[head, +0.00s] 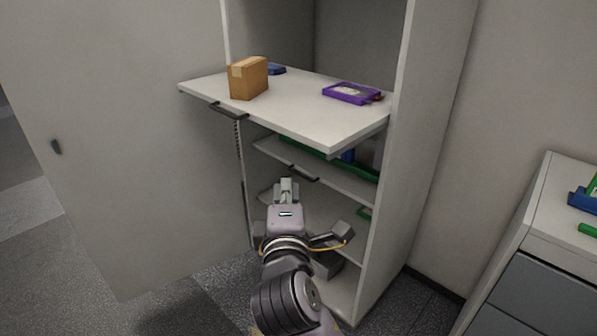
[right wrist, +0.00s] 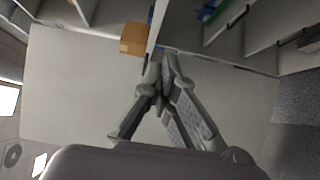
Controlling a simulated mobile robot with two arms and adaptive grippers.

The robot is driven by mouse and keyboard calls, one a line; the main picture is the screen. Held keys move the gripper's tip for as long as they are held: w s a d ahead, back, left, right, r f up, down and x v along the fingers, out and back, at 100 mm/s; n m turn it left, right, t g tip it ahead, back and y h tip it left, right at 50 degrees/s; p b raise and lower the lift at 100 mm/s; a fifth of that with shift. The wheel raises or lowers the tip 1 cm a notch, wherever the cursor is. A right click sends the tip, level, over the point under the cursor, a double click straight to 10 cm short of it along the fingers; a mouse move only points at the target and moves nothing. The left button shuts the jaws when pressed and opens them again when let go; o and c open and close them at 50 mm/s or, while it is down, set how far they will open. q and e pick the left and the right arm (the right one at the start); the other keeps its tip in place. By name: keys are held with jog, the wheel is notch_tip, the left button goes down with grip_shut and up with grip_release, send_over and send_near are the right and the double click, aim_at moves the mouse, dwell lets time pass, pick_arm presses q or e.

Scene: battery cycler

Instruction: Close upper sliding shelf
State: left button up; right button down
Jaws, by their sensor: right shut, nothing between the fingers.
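The upper sliding shelf (head: 305,110) is a white board pulled out of the tall cabinet, with a dark handle (head: 229,109) on its front edge. A cardboard box (head: 248,78) stands on it near the front left corner, and a purple tray (head: 352,93) lies at the right. My right gripper (head: 287,187) is shut and empty, below the shelf and in front of the lower shelves, apart from the handle. In the right wrist view its closed fingertips (right wrist: 166,65) are near the shelf, with the box (right wrist: 134,38) beyond. My left gripper is not in view.
The open cabinet door (head: 130,150) stands at the left. The cabinet's right side wall (head: 415,150) bounds the shelf. A lower shelf (head: 325,170) with its own handle (head: 304,173) sits underneath. A drawer unit (head: 545,290) stands at the right.

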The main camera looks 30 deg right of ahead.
jog(key=p, duration=0.2)
send_near(303, 140)
jog(key=w+a, duration=0.2)
jog(key=w, duration=0.1)
jog(key=d, duration=0.2)
jog(key=w+d, duration=0.1)
jog(key=shift+d+f+p, duration=0.1)
jog(key=shift+d+p, duration=0.25)
jog(key=shift+d, duration=0.05)
jog(key=shift+w, duration=0.1)
